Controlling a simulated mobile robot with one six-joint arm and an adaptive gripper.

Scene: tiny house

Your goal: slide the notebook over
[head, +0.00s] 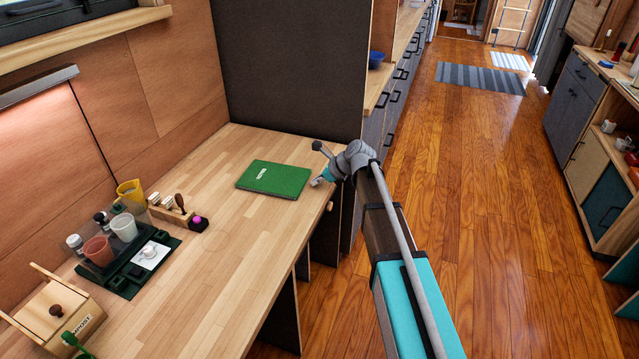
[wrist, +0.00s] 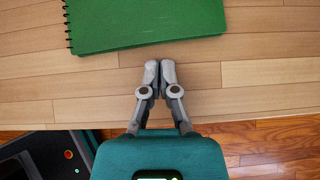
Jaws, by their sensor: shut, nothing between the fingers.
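The green notebook (head: 273,179) lies flat on the wooden desk (head: 218,250), near its far right end. A small pale label shows on its cover. In the wrist view the notebook (wrist: 140,22) fills the top, with a black spiral binding on its left side. My gripper (head: 318,182) is just right of the notebook, by the desk's front edge. In the wrist view my gripper (wrist: 160,66) is shut and empty.
A dark green tray (head: 126,285) with cups stands left on the desk, beside a yellow cup (head: 130,193) and a stamp holder (head: 168,214). A wooden compost box (head: 55,312) is at the near left. A dark panel (head: 290,65) closes the far end. Desk between is clear.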

